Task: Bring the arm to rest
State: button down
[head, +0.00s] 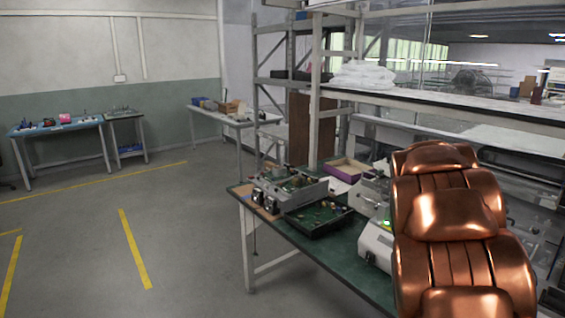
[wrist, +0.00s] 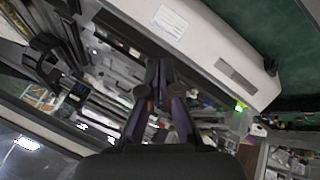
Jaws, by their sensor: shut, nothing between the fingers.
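My gripper (wrist: 159,70) shows in the wrist view, pointing up from the lower middle. Its two dark fingers lean together at the tips, and I see nothing held between them. Behind the tips is a pale box-shaped machine (wrist: 205,45) with a white label and a small green light. I cannot judge the gap between the fingertips and the machine. My gripper does not show in the head view.
A green-topped workbench (head: 335,243) carries equipment and a dark tray (head: 318,218). A shiny copper-coloured, padded-looking form (head: 450,225) fills the right foreground. A metal rack (head: 315,95) stands behind. The floor (head: 180,225) at left is clear.

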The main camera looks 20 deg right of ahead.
jog(key=s+a+f+n+y, duration=0.15)
jog(key=s+a, duration=0.25)
jog(key=a, duration=0.8)
jog(key=s+a+f+n+y, duration=0.1)
jog(key=s+a+y, duration=0.3)
jog(key=a, duration=0.7)
jog(key=s+a+f+n+g, duration=0.1)
jog(key=s+a+f+n, duration=0.1)
jog(key=s+a, duration=0.6)
jog(key=s+a+f+n+g+y, duration=0.1)
jog(key=s+a+f+n, duration=0.1)
jog(key=s+a, duration=0.6)
jog(key=shift+s+a+n, duration=0.3)
jog(key=shift+a+n, duration=0.15)
jog(key=shift+a, duration=0.1)
jog(key=shift+d+y, duration=0.15)
jog(key=shift+y, duration=0.1)
